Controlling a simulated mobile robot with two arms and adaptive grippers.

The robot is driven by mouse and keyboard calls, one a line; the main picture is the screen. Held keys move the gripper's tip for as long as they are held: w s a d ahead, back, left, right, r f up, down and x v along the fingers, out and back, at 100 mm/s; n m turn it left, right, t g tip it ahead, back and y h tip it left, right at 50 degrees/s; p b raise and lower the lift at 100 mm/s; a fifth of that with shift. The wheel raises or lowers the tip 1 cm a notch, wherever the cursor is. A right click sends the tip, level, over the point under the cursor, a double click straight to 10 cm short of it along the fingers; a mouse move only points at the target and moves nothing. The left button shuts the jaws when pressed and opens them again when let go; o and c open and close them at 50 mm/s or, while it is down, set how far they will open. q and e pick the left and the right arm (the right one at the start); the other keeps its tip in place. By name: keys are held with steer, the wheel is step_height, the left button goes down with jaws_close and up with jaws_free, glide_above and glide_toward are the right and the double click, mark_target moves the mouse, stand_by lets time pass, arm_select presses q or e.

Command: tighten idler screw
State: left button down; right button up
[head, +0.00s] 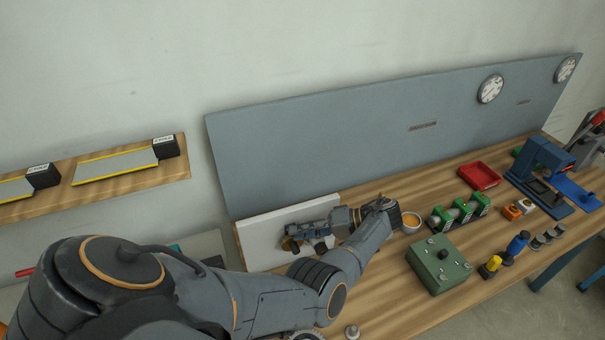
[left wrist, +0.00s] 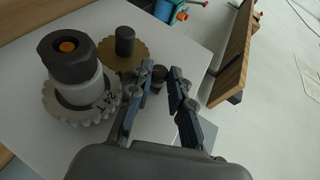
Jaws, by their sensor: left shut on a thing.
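A white panel (head: 270,235) stands at the left end of the bench, partly hidden by my left arm. In the left wrist view, it carries a pale gear marked 24 T (left wrist: 70,112) with a big dark hex nut (left wrist: 70,55), and a brass gear (left wrist: 118,58) with a dark post. My left gripper (head: 292,236) is at the panel. In the left wrist view its fingertips (left wrist: 160,82) close around a small dark screw head (left wrist: 158,71), just right of the brass gear. The screw's lower part is hidden. My right gripper is not in view.
A cup (head: 411,221) stands near my left wrist. A green box (head: 440,264), green-clamped rollers (head: 460,212), a red tray (head: 479,176) and a blue press (head: 543,173) are farther right. A grey backboard (head: 350,140) rises behind.

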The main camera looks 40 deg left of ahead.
arm_select(q)
steer(key=shift+w+a+r, duration=0.1)
steer(key=shift+a, duration=0.05)
steer(key=c, duration=1.2)
jaws_free()
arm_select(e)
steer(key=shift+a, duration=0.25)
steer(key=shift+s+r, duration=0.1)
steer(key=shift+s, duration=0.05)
